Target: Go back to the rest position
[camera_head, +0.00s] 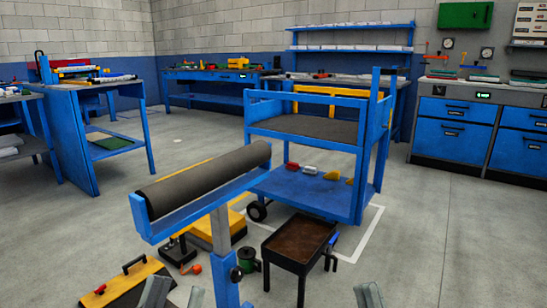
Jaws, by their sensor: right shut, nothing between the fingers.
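My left gripper (176,294) shows at the bottom edge, left of centre, as two grey fingertips with a gap between them. Nothing shows between them; the rest is cut off by the frame. My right gripper (369,295) shows at the bottom edge, right of centre, as a small grey tip. It is shut and empty, over bare floor. A blue roller stand (180,217) with a dark grey roller (207,181) stands upright in front of me, beyond the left gripper. Neither gripper visibly touches anything.
A blue cart (303,190) stands behind the roller stand. A low black stool (298,243) and a yellow-and-black case (127,285) are on the floor. Blue workbenches (98,140) and cabinets (453,137) line the sides. The floor at right is clear.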

